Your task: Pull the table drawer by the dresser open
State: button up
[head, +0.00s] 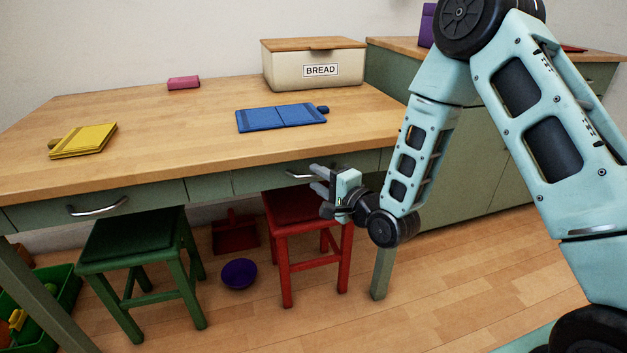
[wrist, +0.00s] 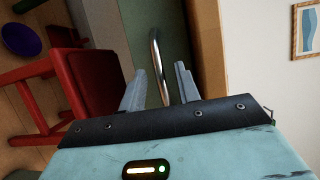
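The table drawer by the dresser (head: 262,179) has a green front and a silver bar handle (head: 299,174). Its front looks flush with the table apron. In the wrist view the handle (wrist: 157,66) stands between my two fingers. My gripper (head: 318,188) is open, with a clear gap between each finger and the handle. In the wrist view my gripper (wrist: 158,85) points at the drawer front (wrist: 140,35). Part of the drawer front is hidden behind my gripper in the head view. The dresser (head: 455,165) is green and stands at the right end of the table.
A red stool (head: 307,213) stands just below the drawer, close to my gripper. A green stool (head: 130,250) stands under the other drawer (head: 95,207). A purple bowl (head: 238,274) lies on the floor. The floor right of the red stool is mostly clear.

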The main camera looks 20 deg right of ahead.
jog(key=shift+x, duration=1.2)
grip_shut()
